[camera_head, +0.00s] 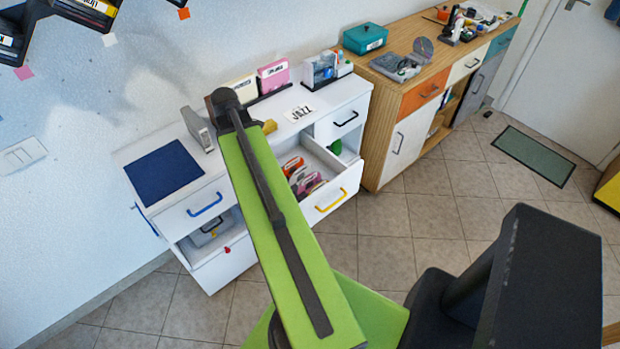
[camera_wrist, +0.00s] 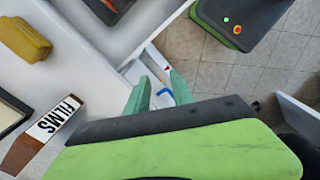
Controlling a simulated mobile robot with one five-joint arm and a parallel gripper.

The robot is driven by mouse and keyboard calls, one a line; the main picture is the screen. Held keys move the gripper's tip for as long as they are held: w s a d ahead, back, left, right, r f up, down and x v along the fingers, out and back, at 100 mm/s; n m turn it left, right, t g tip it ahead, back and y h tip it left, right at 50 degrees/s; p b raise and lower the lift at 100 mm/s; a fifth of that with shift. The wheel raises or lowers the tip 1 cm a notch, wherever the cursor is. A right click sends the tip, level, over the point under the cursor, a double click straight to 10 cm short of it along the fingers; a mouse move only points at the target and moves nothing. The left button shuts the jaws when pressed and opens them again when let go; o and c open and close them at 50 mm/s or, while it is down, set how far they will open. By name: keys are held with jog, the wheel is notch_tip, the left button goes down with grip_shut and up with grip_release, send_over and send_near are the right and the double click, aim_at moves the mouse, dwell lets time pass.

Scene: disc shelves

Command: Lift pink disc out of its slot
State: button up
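A pink disc case (camera_head: 273,76) with a white label stands upright in a dark rack on top of the white cabinet, in the head view. A cream case (camera_head: 241,88) stands to its left. My arm reaches over the cabinet, and its far end is left of these cases. My gripper itself is hidden behind the arm in the head view. In the wrist view my gripper's green fingers (camera_wrist: 158,90) are apart with nothing held between them. The pink case does not show in the wrist view.
An open drawer (camera_head: 331,196) with a yellow handle holds several cases. A JAZZ label (camera_head: 299,113) lies on the cabinet top. A grey upright object (camera_head: 196,129) and dark blue mat (camera_head: 164,170) are at left. A FILMS sign (camera_wrist: 53,120) and yellow block (camera_wrist: 24,39) show in the wrist view.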

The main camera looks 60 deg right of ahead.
jog(key=s+d+r+n+p, duration=0.1)
jog(key=s+d+r+n, duration=0.15)
jog(key=s+d, duration=0.5)
jog(key=s+d+r+n+p, duration=0.1)
jog(key=s+d+n, duration=0.2)
jog(key=s+d, duration=0.5)
jog(key=b, duration=1.8)
send_over(309, 185)
notch_tip(309, 185, down, 18)
jog(key=shift+d+r, duration=0.1)
jog(key=shift+d, duration=0.05)
jog(key=shift+r+p, duration=0.15)
jog(key=shift+p, duration=0.25)
grip_shut()
